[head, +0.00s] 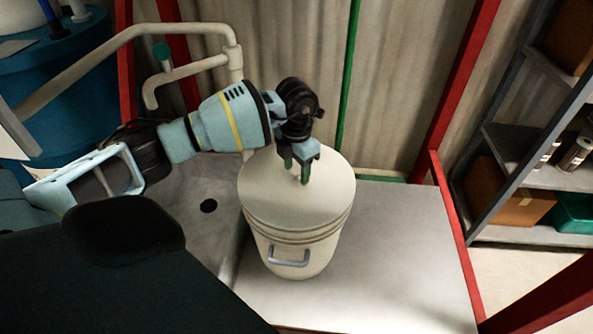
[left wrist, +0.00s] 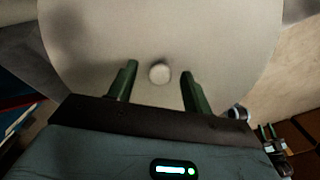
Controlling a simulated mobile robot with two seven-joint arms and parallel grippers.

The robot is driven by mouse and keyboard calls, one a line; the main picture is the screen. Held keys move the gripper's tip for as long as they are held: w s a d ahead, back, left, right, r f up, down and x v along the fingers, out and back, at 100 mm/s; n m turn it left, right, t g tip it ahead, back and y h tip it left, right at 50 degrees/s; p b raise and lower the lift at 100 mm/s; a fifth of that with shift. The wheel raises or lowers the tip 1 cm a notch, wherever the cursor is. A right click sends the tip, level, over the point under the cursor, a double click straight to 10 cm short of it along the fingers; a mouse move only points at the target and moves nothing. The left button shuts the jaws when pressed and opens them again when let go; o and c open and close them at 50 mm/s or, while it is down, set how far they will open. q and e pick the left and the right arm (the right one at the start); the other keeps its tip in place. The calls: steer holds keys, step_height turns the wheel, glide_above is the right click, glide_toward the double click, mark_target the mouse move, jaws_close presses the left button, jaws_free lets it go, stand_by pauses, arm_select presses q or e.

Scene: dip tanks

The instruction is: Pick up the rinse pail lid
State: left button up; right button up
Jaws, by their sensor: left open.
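The rinse pail lid (head: 315,197) is a cream disc lying on top of a cream pail (head: 303,257) with a grey handle. In the left wrist view the lid (left wrist: 160,35) fills most of the picture, with a small round pale knob (left wrist: 160,73) near its middle. My left gripper (head: 299,175) is above the lid, pointing down. In the left wrist view its two green fingers (left wrist: 157,85) are open, one on each side of the knob, with a gap to each. I cannot tell whether the fingertips touch the lid. My right gripper is not in view.
The pail stands on a light grey counter (head: 400,270) beside a sink with a drain (head: 208,206) and pale pipes (head: 235,58). A blue barrel (head: 65,80) is at the left. Red posts and a shelf (head: 540,178) stand at the right. The counter right of the pail is clear.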

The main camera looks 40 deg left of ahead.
mark_target(297, 170)
arm_select(q)
jaws_close()
steer(key=shift+r, duration=0.1)
steer(key=shift+r, duration=0.1)
steer(key=shift+r, duration=0.3)
step_height(297, 170, up, 3)
steer(key=shift+f, duration=0.15)
steer(key=s+d, duration=0.3)
steer(key=s, duration=0.4)
steer(key=s+d+r, duration=0.1)
steer(key=s+d, duration=0.3)
steer(key=s, duration=0.3)
steer(key=shift+s+r, duration=0.25)
